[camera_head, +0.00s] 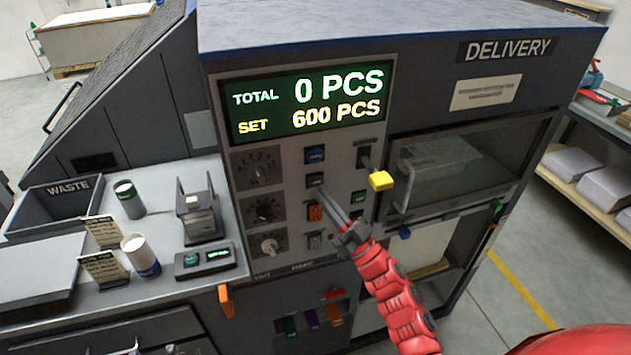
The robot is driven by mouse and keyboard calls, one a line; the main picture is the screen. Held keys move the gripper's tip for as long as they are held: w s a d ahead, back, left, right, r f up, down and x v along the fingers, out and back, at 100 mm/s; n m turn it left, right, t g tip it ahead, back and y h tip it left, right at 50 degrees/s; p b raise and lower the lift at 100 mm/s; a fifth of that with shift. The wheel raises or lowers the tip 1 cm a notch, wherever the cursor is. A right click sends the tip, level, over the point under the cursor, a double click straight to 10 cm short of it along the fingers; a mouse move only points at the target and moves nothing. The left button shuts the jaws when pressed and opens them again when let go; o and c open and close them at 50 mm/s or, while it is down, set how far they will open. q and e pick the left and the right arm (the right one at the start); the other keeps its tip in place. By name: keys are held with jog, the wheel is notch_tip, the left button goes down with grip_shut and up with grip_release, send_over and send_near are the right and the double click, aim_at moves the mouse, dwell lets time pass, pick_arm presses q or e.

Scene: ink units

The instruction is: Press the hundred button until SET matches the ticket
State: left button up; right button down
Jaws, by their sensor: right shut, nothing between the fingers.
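The display (304,101) on the machine reads TOTAL 0 PCS and SET 600 PCS. My left gripper is out of view.
A yellow-tipped lever (381,181) sticks out right of the buttons. Dials (264,210) line the panel's left side. The left shelf holds cans (140,254), a small device (200,215) and a WASTE bin (68,190). A DELIVERY compartment (450,165) is at right.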

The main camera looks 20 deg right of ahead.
jog(key=s+p, duration=0.1)
jog(key=s, duration=0.4)
jog(key=shift+w+d, duration=0.1)
dwell(2.4)
jog(key=s+b, duration=0.4)
jog(key=b, duration=0.1)
jog(key=shift+w, duration=0.15)
dwell(0.4)
jog(key=w+b, duration=0.6)
jog(key=w, duration=0.2)
jog(key=shift+w, duration=0.35)
